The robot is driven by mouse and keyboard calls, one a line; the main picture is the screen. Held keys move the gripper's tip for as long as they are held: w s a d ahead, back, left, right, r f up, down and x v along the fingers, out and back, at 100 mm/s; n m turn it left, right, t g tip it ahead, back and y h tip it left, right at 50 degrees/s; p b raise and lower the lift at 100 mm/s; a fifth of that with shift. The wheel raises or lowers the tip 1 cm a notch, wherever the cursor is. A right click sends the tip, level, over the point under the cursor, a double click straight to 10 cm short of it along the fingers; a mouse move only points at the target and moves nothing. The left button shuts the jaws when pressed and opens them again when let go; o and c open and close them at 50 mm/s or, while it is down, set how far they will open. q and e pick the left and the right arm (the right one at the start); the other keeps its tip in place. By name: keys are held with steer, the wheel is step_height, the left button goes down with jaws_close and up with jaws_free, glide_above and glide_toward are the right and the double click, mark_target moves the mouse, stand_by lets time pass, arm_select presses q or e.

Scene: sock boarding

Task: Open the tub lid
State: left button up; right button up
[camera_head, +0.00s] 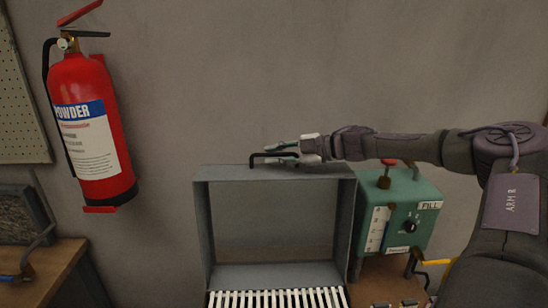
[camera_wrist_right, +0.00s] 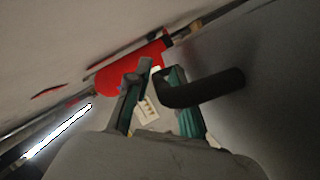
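The tub's grey lid (camera_head: 202,230) stands upright in the head view, its recessed underside facing me. White slats (camera_head: 275,298) lie below it at the bottom of the picture. A black bar handle (camera_head: 272,154) sits on the lid's top edge. It shows large in the right wrist view (camera_wrist_right: 205,90). My right gripper (camera_head: 272,152) is at the handle, fingers pointing left. In the right wrist view its green-padded fingers (camera_wrist_right: 148,80) are apart, with the handle bar crossing the right-hand finger; I cannot tell whether they touch it. My left gripper is not in view.
A green control box (camera_head: 425,195) with a dial stands close to the tub's right side. A red fire extinguisher (camera_head: 82,85) hangs on the wall at left. A wooden bench (camera_head: 60,265) is at lower left. The wall is bare above the lid.

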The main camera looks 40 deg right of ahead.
steer(key=shift+w+a, duration=0.1)
jaws_close()
stand_by(0.4)
